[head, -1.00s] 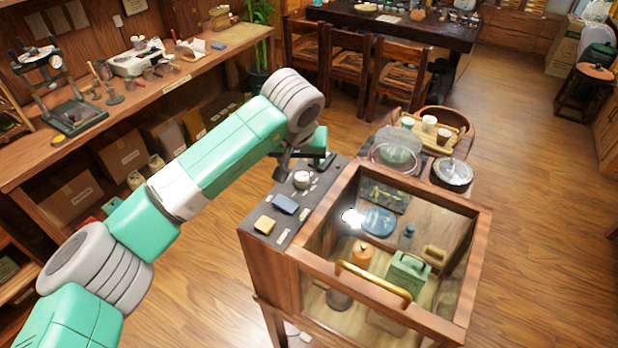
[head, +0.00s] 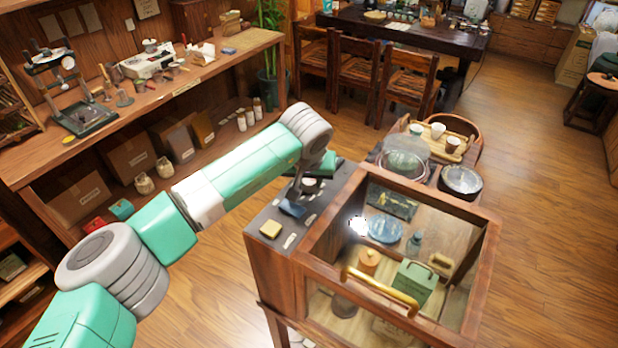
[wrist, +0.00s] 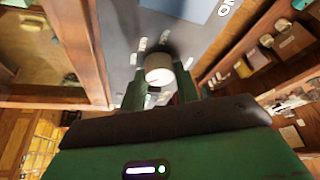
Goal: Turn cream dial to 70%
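The cream dial (wrist: 159,70) is a short pale cylinder on a dark grey panel (head: 262,247). In the wrist view it stands between my two green fingertips, near their ends. My gripper (wrist: 161,88) is open, one finger on each side of the dial; I cannot tell whether either finger touches it. In the head view the dial (head: 311,185) shows only in part beside my gripper (head: 302,182), which comes down over the panel's far end. The dial's scale and setting are too blurred to read.
A blue control (head: 293,208) and a yellow one (head: 270,229) sit nearer on the same panel, with small pale labels. A glass-topped wooden cabinet with a brass handle (head: 380,289) adjoins it on the right. A wooden shelf bench (head: 150,112) stands to the left, with floor between.

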